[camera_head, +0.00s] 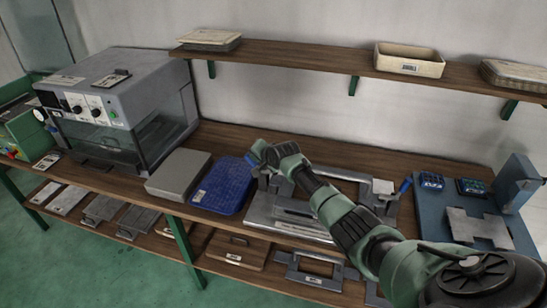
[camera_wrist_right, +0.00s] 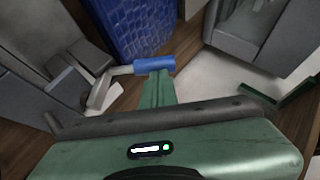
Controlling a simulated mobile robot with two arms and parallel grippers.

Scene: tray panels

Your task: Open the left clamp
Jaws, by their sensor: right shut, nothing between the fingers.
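The grey metal fixture (camera_head: 262,212) lies on the bench with a clamp at each side. The left clamp's blue handle (camera_head: 249,160) shows just left of my right gripper (camera_head: 262,152). In the right wrist view the blue handle (camera_wrist_right: 155,66) sits on a bent metal lever (camera_wrist_right: 105,84), right at the tip of my green fingers (camera_wrist_right: 158,88). The fingers are shut with nothing between them. They look close to or touching the handle; I cannot tell which. My forearm hides part of the fixture. My left gripper is not in view.
The right clamp's blue handle (camera_head: 405,185) stands at the fixture's right. A blue press (camera_head: 515,185) stands at the right. A shelf (camera_head: 300,55) runs above.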

